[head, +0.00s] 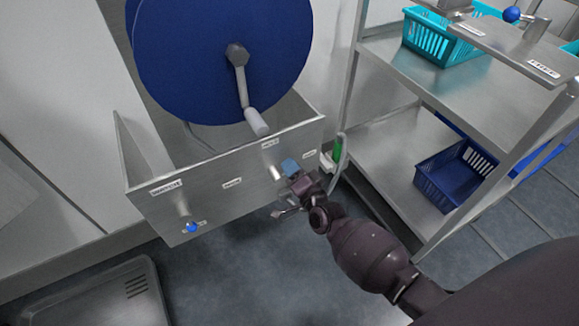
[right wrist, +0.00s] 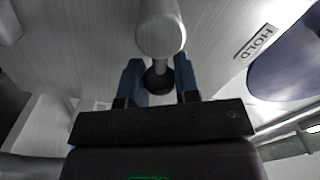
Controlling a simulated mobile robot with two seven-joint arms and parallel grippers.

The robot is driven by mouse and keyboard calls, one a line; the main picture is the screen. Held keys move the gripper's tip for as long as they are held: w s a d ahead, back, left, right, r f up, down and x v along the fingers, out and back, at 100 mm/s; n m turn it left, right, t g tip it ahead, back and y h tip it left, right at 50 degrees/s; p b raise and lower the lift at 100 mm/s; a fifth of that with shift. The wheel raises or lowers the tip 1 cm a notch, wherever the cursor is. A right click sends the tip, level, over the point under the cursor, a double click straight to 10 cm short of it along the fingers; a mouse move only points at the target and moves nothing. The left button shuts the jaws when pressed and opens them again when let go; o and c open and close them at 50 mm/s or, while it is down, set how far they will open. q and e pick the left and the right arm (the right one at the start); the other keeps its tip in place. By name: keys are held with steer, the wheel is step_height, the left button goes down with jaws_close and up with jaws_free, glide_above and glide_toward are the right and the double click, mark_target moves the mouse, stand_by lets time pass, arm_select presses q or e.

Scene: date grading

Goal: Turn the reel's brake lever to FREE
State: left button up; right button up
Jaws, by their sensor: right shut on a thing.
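My right gripper (head: 289,166) is at the right part of the reel stand's metal front panel (head: 225,170). In the right wrist view its two blue fingers stand on either side of the stem of a grey, round-ended lever (right wrist: 160,35), shut on it. The lever's dark base shows between the fingers. In the head view the lever is mostly hidden by the gripper. A label reading HOLD (right wrist: 257,41) is on the panel beside the lever. The blue reel (head: 215,55) with its crank handle (head: 256,121) is above. My left gripper is not in view.
A blue knob (head: 192,228) is low on the panel's left. A metal shelf rack (head: 400,130) stands right, with a teal basket (head: 440,42) above and a dark blue basket (head: 425,183) below. A grey tray (head: 95,300) lies lower left.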

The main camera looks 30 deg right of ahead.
steer(key=f+m+b, duration=0.1)
steer(key=m, duration=0.1)
steer(key=shift+d+f+m, duration=0.1)
steer(key=shift+f+m, duration=0.1)
steer(key=shift+m, duration=0.2)
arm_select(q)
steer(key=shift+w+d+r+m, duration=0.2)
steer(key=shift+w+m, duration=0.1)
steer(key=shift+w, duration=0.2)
arm_select(e)
steer(key=shift+m, duration=0.5)
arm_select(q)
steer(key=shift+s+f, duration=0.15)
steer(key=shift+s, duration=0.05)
arm_select(e)
steer(key=o, duration=0.9)
steer(key=shift+f, duration=0.1)
